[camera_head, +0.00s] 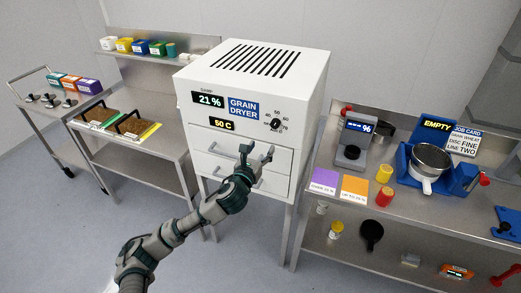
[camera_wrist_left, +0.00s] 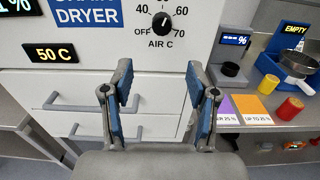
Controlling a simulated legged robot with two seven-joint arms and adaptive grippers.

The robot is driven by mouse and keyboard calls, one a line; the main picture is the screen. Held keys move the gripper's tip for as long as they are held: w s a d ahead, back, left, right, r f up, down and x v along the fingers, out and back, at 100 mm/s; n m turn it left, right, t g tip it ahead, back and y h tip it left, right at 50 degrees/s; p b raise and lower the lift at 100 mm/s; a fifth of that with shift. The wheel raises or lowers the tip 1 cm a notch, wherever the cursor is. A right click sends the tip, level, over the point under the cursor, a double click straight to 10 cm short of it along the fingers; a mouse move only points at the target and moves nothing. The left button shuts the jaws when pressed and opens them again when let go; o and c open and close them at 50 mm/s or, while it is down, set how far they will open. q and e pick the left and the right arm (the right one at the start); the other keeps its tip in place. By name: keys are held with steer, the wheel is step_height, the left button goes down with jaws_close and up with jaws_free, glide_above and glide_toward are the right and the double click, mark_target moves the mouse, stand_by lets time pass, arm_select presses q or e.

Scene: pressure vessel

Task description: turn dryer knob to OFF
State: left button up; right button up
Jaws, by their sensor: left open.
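The white grain dryer (camera_head: 255,85) stands in the middle of the head view. Its black round knob (camera_head: 276,123) is on the front panel; it also shows at the top of the left wrist view (camera_wrist_left: 160,24). Around the knob are marks from OFF at lower left to 70 at lower right. A pale mark on the knob points upward, slightly right; its exact setting is hard to read. My left gripper (camera_head: 257,151) is open and empty, below the knob and apart from it, in front of the drawers. The fingers (camera_wrist_left: 160,78) also show in the wrist view. My right gripper is not in view.
Two drawer handles (camera_wrist_left: 80,103) stick out from the dryer front below the panel. A display (camera_head: 221,124) reads 50 C. A steel bench (camera_head: 400,205) with a scale, cups and cards stands at right. Steel tables (camera_head: 140,150) with trays stand at left.

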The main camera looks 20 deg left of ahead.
arm_select(q)
steer(key=t+b, duration=0.4)
steer(key=t, duration=0.1)
glide_toward(274, 128)
steer(key=x, duration=0.8)
steer(key=shift+w+a+r, duration=0.1)
steer(key=shift+w+r, duration=0.2)
steer(key=shift+w, duration=0.25)
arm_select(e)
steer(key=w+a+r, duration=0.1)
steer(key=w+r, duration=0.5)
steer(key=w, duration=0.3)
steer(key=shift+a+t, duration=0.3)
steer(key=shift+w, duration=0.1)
arm_select(q)
jaws_close()
